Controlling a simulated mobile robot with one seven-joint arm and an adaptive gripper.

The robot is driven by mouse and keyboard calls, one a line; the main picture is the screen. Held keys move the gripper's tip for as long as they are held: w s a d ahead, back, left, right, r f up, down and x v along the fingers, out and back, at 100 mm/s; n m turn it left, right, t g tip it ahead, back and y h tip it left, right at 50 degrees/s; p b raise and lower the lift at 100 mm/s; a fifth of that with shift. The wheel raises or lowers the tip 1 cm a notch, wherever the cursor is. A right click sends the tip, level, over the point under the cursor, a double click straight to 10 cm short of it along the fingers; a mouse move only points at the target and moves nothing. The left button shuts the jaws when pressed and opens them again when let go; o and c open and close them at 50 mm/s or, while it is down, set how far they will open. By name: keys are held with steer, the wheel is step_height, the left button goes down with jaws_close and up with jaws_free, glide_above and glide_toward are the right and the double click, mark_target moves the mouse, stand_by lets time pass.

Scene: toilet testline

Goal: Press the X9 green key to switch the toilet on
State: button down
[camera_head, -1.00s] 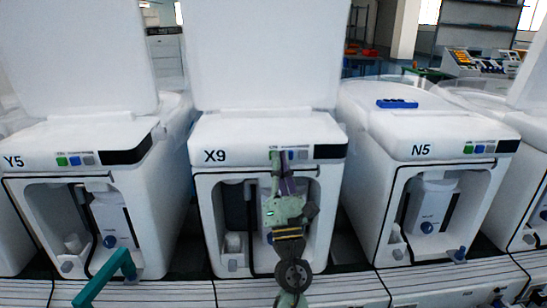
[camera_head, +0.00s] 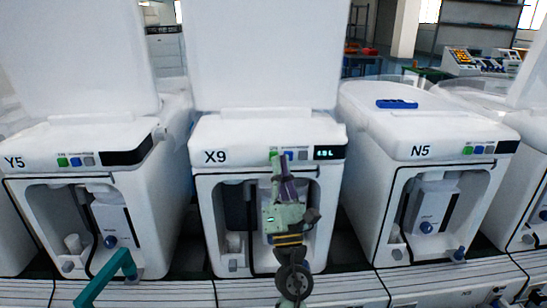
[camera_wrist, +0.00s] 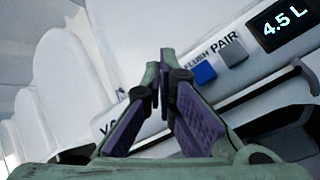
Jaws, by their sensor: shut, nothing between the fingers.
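The white X9 toilet unit (camera_head: 225,142) stands in the middle of the head view, with its label at the left of its front panel. Its green key (camera_head: 273,154) shows as a small patch just above my fingertips; in the wrist view my fingers hide it. The blue key (camera_wrist: 204,75) and grey key (camera_wrist: 232,50) sit to its right. The X9 display (camera_head: 329,153) is lit and reads 4.5 L in the wrist view (camera_wrist: 282,29). My gripper (camera_head: 277,161) is shut and empty, its tips at the green key. I cannot tell whether they touch it.
The Y5 unit (camera_head: 60,140) stands at the left and the N5 unit (camera_head: 430,135) at the right, both with dark displays. A blue object (camera_head: 396,104) lies on top of N5. A teal handle (camera_head: 107,275) rises at the lower left.

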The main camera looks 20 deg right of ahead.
steer(key=shift+s+a+p, duration=0.25)
steer(key=shift+s, duration=0.65)
steer(key=shift+s+a+p, duration=0.2)
steer(key=shift+s+a, duration=0.05)
steer(key=shift+s, duration=0.7)
steer(key=shift+s+a+p, duration=0.25)
steer(key=shift+s, duration=0.65)
